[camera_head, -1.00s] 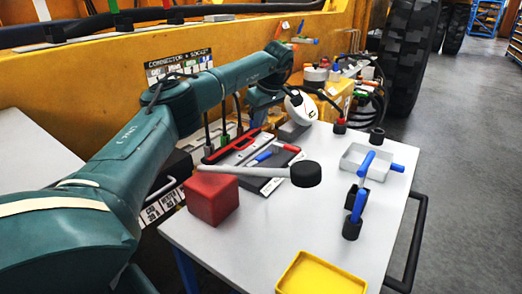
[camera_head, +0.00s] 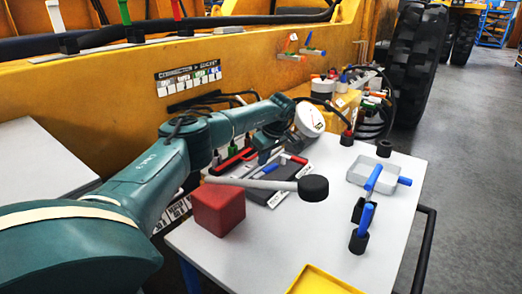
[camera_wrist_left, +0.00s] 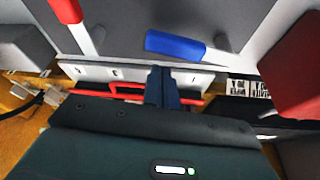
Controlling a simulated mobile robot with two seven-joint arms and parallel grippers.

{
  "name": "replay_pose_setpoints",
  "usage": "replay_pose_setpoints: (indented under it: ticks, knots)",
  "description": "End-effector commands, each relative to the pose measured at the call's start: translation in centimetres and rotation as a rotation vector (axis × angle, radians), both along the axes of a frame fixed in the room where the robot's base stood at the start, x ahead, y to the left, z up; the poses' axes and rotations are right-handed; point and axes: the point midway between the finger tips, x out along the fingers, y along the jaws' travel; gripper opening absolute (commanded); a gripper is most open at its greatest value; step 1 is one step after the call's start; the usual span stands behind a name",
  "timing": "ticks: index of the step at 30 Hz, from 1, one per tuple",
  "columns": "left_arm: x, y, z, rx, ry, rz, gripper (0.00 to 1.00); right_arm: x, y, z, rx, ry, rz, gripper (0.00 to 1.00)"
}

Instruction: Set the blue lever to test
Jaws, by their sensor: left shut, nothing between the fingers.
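The lever panel lies on the table by the machine, its dark board (camera_head: 276,192) partly covered by my left arm. In the head view the gripper (camera_head: 265,156) hangs low over the panel.
A red block (camera_head: 218,207) and a grey rod with a black head (camera_head: 313,188) are in front of the panel. Blue-handled pieces (camera_head: 363,222), a grey tray (camera_head: 357,173) and a yellow tray (camera_head: 318,282) are on the table.

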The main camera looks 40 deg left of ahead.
Motion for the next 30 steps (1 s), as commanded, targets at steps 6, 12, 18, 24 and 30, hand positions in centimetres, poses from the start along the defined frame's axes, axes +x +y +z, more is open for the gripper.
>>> replay_pose_setpoints:
  ticks: [6,12,18,24,30]
  knots:
    - [-0.1,-1.7,0.1,0.0,0.002,0.001,0.0,0.0,0.0,0.4,-0.008,0.001,0.002,0.0]
    - [-0.2,-1.9,0.0,0.0,0.0,0.002,0.0,0.0,0.1,0.3,-0.008,0.001,0.004,0.0]
    - [-0.2,-1.9,0.0,0.0,0.001,0.001,0.0,-0.1,0.2,0.3,-0.007,0.002,0.006,0.0]
    - [-0.1,-2.1,0.1,0.0,0.001,-0.028,0.0,-0.1,0.2,0.7,-0.011,0.001,0.007,0.0]
    - [-0.1,-2.3,0.1,0.0,0.001,-0.066,0.0,-0.1,0.1,0.9,-0.019,0.0,0.009,0.0]
